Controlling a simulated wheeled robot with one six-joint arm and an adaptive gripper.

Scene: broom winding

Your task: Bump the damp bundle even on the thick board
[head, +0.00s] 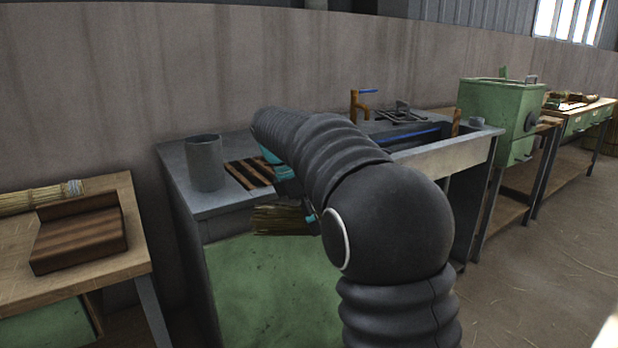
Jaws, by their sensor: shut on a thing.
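A straw bundle (283,220) sticks out to the left from behind my arm, roughly level, in front of the grey sink bench. My gripper (311,217) is mostly hidden by my own arm; only small teal and dark parts show. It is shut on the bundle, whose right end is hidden.
A tied straw bundle (42,197) lies behind the board on the wooden table (115,262). A grey cylinder (205,163) and a slatted rack (248,178) stand on the sink bench (190,190). A green box (500,110) is farther right. A gap separates table and bench.

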